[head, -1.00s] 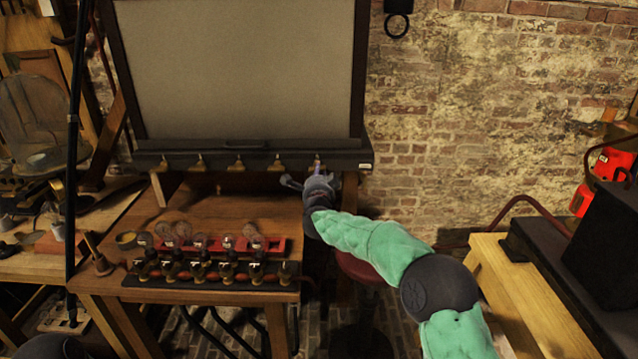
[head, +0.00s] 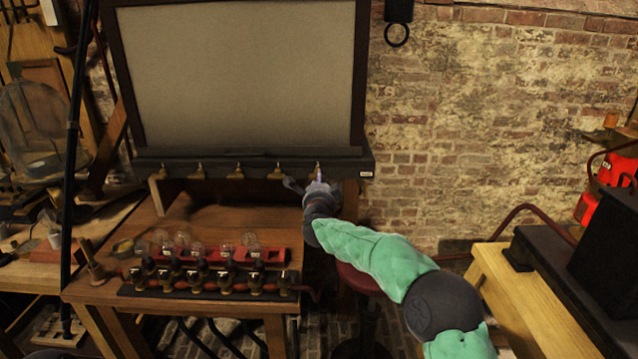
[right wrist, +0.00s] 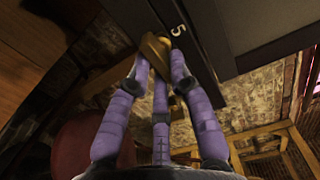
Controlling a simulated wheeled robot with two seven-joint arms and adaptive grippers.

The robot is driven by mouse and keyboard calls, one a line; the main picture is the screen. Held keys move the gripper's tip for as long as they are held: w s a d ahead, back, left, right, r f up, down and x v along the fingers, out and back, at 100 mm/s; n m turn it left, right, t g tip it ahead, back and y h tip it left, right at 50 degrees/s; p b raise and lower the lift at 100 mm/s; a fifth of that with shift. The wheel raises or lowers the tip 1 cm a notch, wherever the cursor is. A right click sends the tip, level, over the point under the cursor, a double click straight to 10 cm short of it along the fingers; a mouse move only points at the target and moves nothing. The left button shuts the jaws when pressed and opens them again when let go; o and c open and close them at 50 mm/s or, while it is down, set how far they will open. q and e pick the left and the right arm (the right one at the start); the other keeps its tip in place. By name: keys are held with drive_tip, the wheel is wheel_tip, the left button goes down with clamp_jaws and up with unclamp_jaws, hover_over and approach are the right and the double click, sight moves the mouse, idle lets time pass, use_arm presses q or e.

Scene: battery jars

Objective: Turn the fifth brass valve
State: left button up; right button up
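Several brass valves hang in a row along the dark rail (head: 258,170) under the big grey panel. The fifth brass valve (head: 317,168) is the rightmost, near the rail's right end. In the right wrist view the fifth valve (right wrist: 154,46) is beside a white "5" on the dark rail. My right gripper (head: 317,182) is at this valve from below. In the right wrist view its purple fingers (right wrist: 159,68) close in around the valve, with fingertips against its sides. The fingers hide the valve's lower part. My left gripper is not in view.
Below the rail, a wooden table (head: 200,215) holds a red rack (head: 270,256) of glass bulbs and a row of dark fittings with brass parts (head: 228,282). A red round stool (head: 358,280) stands under my right arm. A wooden bench (head: 500,275) is at right.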

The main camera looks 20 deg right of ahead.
drive_tip(key=shift+o, duration=0.9)
drive_tip(key=v, duration=1.2)
